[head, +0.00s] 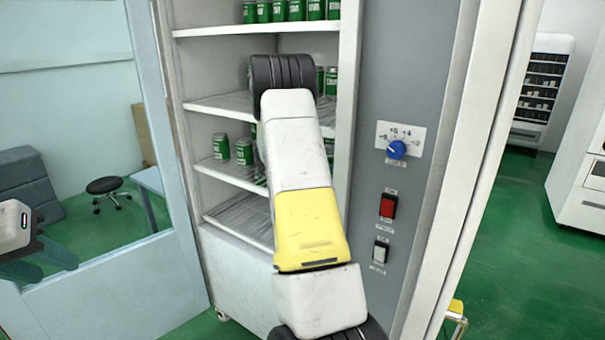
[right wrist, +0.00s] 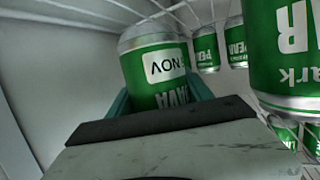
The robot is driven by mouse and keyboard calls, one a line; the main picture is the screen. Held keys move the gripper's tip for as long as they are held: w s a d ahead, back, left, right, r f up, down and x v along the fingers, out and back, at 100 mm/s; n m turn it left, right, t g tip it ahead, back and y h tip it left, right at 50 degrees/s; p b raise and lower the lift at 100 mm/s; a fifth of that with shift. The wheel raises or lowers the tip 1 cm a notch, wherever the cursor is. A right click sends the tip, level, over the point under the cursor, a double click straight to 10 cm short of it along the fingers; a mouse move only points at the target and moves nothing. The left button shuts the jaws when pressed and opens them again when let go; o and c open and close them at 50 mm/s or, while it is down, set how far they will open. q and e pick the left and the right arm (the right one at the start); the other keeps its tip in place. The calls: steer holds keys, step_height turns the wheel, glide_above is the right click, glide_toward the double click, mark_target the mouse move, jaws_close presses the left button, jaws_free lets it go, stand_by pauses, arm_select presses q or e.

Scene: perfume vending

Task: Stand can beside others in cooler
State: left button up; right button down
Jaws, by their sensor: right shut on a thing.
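My right arm reaches into the open cooler (head: 255,29), and in the head view it hides its own gripper and can. In the right wrist view my right gripper (right wrist: 160,97) is shut on a green and white can (right wrist: 165,66), with a teal finger on each side. Other green cans stand near it: a large close one (right wrist: 285,50) at right and two smaller ones, one of them here (right wrist: 206,50). In the head view, cans stand on the top shelf (head: 265,12) and lower shelf (head: 221,146). My left gripper (head: 40,262) is open and empty at far left.
The open cooler door (head: 120,280) stands left of the shelves. A grey panel with a blue knob (head: 397,149) and red switch (head: 388,206) is to the right. The bottom shelf (head: 240,212) looks bare where visible. A black stool (head: 103,186) stands beyond the door.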

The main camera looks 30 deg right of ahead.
step_height(320, 180, down, 3)
steer(key=shift+a+f, duration=0.1)
steer(key=shift+a, duration=0.05)
steer(key=shift+f, duration=0.15)
steer(key=shift+c, duration=2.1)
jaws_free()
